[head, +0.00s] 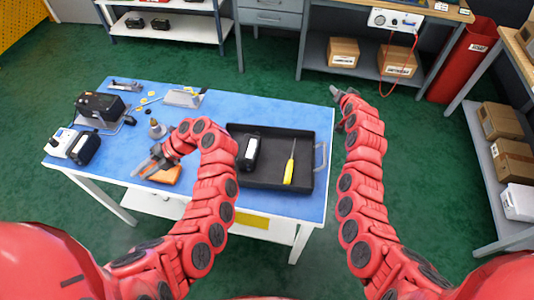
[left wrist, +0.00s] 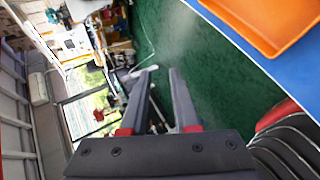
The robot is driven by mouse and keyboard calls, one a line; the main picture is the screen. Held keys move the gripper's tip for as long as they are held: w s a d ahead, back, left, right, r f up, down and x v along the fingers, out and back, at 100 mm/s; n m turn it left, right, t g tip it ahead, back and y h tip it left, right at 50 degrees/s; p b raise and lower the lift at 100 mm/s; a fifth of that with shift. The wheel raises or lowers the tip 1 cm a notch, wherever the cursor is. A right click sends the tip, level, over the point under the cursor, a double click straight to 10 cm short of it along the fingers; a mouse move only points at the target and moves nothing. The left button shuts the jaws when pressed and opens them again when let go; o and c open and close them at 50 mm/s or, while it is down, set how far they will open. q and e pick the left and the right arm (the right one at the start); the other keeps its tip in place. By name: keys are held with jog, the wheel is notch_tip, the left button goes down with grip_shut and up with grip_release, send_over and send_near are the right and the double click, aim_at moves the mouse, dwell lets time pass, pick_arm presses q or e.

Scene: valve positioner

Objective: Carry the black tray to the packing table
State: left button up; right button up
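The black tray (head: 270,160) lies flat on the blue-topped workbench (head: 262,108). It holds a black-and-white device (head: 248,151) and a yellow screwdriver (head: 290,165). A grey handle (head: 320,157) shows on its right side; my left arm covers part of its left side. My left gripper (head: 142,170) is left of the tray, by a small orange tray (head: 168,174); its fingers (left wrist: 161,72) are apart and empty in the left wrist view. My right gripper (head: 335,91) is beyond the bench's right edge, apart from the tray; its opening is unclear. I cannot tell which table is the packing table.
Devices (head: 100,108) and small parts crowd the bench's left half. A grey bench (head: 350,18) with boxes below stands at the back, beside a red bin (head: 462,62). Shelving with cardboard boxes (head: 500,121) stands at right. Green floor between is clear.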

jog(key=s+a+r+n+g+y, duration=0.1)
jog(key=a+r+g, duration=0.1)
jog(key=g, duration=0.1)
notch_tip(320, 180, up, 4)
jog(key=n+g+p, duration=0.2)
jog(key=n+g, duration=0.1)
jog(key=g, duration=0.6)
send_over(325, 150)
jog(key=d, duration=0.3)
pick_arm(q)
jog(key=w+d+r+m+t+h, duration=0.2)
jog(key=w+d+r+h, duration=0.2)
jog(key=w+d, duration=0.3)
jog(key=w+d+r+m+t+h, duration=0.2)
jog(key=w+d+r+h, duration=0.2)
jog(key=w+d, duration=0.4)
jog(key=d, duration=0.4)
jog(key=shift+w+d+m+t, duration=0.2)
jog(key=shift+d+m+t, duration=0.1)
jog(key=shift+t, duration=0.1)
pick_arm(e)
jog(key=shift+s+d, duration=0.1)
jog(key=shift+s, duration=0.05)
jog(key=shift+f, duration=0.1)
